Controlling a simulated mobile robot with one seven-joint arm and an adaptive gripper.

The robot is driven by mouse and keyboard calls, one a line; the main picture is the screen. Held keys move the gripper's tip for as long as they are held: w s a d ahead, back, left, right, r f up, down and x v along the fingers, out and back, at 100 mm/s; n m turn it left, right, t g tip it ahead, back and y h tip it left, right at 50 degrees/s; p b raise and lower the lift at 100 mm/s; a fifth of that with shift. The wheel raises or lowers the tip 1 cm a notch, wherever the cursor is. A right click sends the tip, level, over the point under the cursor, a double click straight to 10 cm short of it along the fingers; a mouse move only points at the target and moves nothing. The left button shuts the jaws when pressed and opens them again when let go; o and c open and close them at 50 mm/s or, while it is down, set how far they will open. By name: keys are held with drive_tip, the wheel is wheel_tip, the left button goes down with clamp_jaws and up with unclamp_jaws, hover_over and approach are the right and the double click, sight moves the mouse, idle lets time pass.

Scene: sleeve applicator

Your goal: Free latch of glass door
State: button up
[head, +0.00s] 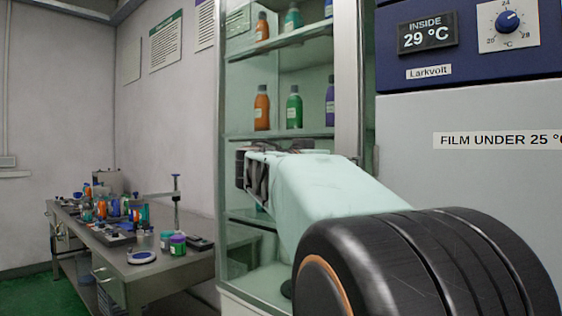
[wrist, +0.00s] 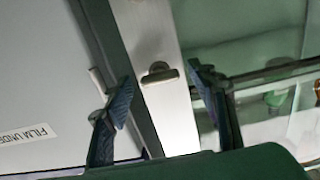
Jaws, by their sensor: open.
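The glass door (head: 240,185) belongs to a tall cabinet with bottles on its shelves, and it also shows in the wrist view (wrist: 230,50). The latch (wrist: 158,73) is a small dark metal handle on the pale door frame (wrist: 155,35). It lies crosswise in that view; whether it is latched I cannot tell. My gripper (wrist: 161,80) is open, with one blue finger on each side of the latch in the wrist view. I see no contact, and the remaining gap is unclear. In the head view my gripper (head: 250,168) is in front of the glass, and my arm hides the latch.
A grey appliance (head: 440,180) with a blue control panel (head: 470,45) stands close on the right. A workbench (head: 180,275) with bottles and small tools stands at the left. Green floor (head: 25,295) shows at the lower left.

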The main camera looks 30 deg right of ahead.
drive_tip(key=shift+c, duration=0.4)
drive_tip(key=c, duration=1.1)
drive_tip(key=shift+n, duration=0.3)
drive_tip(key=n+b, duration=0.1)
drive_tip(key=n, duration=0.7)
drive_tip(key=shift+b, duration=0.3)
drive_tip(key=n+p, duration=0.1)
drive_tip(key=n, duration=0.4)
drive_tip(key=shift+r, duration=0.1)
drive_tip(key=shift+n+p, duration=0.85)
drive_tip(key=shift+n, duration=1.35)
